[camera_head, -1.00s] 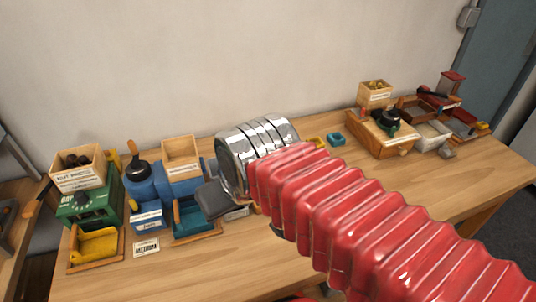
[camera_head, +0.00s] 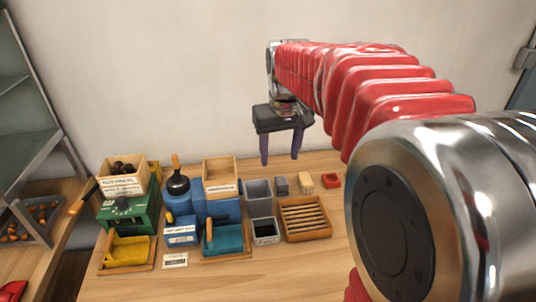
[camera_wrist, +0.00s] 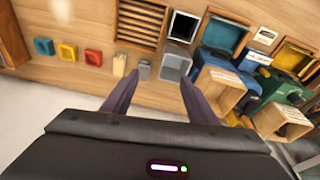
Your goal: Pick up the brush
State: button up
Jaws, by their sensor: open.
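My gripper (camera_head: 280,160) is open and empty, its two dark purple fingers pointing down above the back of the wooden table. In the wrist view its fingers (camera_wrist: 157,80) stand apart, with a small dark grey block (camera_wrist: 143,68) and a grey bin (camera_wrist: 175,65) beyond them. I cannot tell for sure which thing is the brush. A small cream block (camera_head: 305,183) lies at the back, right of the dark grey block. An orange-brown handle (camera_head: 210,230) stands in the teal tray (camera_head: 229,240).
A slatted wooden tray (camera_head: 308,232) and a dark-lined bin (camera_head: 265,238) lie in front of the gripper. Blue and green machines with wooden boxes stand on the left. A red square piece (camera_head: 331,181) lies at the right. The wall rises close behind.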

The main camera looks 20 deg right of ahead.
jog(key=w+d+f+g, duration=0.1)
jog(key=w+d+f, duration=0.3)
jog(key=w+d, duration=0.4)
jog(key=m+g, duration=0.1)
send_over(306, 177)
notch_tip(306, 177, down, 5)
jog(key=shift+w+y, duration=0.15)
jog(key=shift+y, duration=0.15)
jog(key=shift+f, duration=4.25)
jog(key=shift+s+a+f, duration=0.1)
jog(key=shift+f, duration=1.2)
jog(key=shift+s+f, duration=0.1)
jog(key=shift+f, duration=1.2)
